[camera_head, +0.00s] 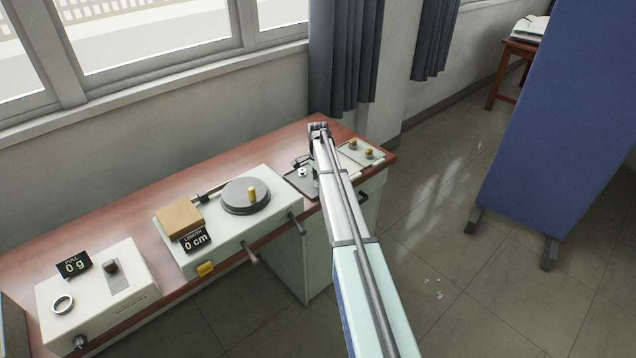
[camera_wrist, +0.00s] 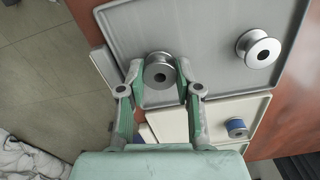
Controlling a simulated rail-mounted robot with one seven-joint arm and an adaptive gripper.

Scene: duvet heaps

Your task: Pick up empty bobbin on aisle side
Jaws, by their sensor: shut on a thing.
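In the wrist view, my gripper (camera_wrist: 159,68) is shut on a bare silver bobbin (camera_wrist: 160,75), one finger on each side of it. This bobbin is over the grey tray (camera_wrist: 190,35), near the tray edge on the floor side. I cannot tell whether it rests on the tray or is just clear of it. A second bare bobbin (camera_wrist: 258,50) sits on the same tray, to the right. In the head view, a bobbin (camera_head: 301,172) shows on the tray (camera_head: 299,185) beside my arm, which hides the held one.
A bobbin with blue thread (camera_wrist: 236,128) stands on a cream surface beside the tray. A plate with brass knobs (camera_head: 360,152) is right of my arm. A winding device (camera_head: 245,196) and a pull gauge (camera_head: 97,295) stand left. A blue screen (camera_head: 555,110) stands across the aisle.

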